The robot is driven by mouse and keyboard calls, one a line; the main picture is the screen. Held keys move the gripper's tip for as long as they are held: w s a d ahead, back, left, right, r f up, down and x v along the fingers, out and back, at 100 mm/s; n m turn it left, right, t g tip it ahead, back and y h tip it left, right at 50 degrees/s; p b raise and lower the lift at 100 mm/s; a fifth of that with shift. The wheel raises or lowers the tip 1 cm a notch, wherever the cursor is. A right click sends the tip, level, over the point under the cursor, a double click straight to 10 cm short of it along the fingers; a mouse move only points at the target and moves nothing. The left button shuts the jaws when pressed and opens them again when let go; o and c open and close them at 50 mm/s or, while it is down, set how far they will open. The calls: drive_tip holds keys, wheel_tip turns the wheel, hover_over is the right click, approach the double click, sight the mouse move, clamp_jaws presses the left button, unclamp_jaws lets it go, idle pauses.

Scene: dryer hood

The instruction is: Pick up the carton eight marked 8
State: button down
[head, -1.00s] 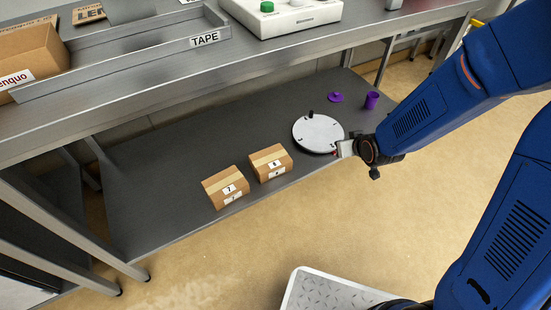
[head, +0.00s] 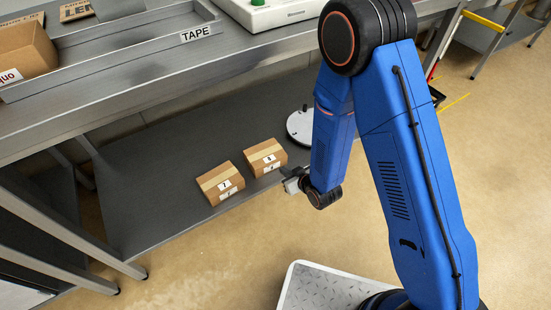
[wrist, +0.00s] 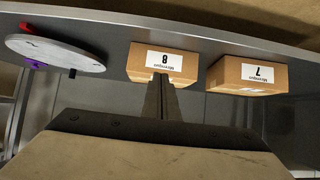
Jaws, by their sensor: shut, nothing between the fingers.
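The carton marked 8 (head: 266,157) is a small brown box with a tan tape strip and a white label, resting on the dark lower shelf. In the wrist view the carton marked 8 (wrist: 163,62) appears upside down, straight beyond the fingertips. My gripper (head: 292,184) is just right of and in front of this carton in the head view. In the wrist view my gripper (wrist: 160,95) has its fingers together with nothing held. Its tips overlap the carton's lower edge in the picture; I cannot tell whether they touch it.
A similar carton marked 7 (head: 221,183) sits close beside it, to the left in the head view. A round grey plate (wrist: 58,52) lies on the other side. The lower shelf (head: 150,200) sits under a metal workbench (head: 130,88), which overhangs it.

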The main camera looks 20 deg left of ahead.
sight(266, 152)
drive_tip(key=w+a, duration=0.2)
drive_tip(key=a, duration=0.1)
drive_tip(key=w+a, duration=0.5)
drive_tip(key=a, duration=0.1)
drive_tip(key=shift+w+f, duration=0.25)
drive_tip(key=shift+f, duration=0.3)
drive_tip(key=shift+d+f, duration=0.1)
drive_tip(key=shift+f, duration=0.05)
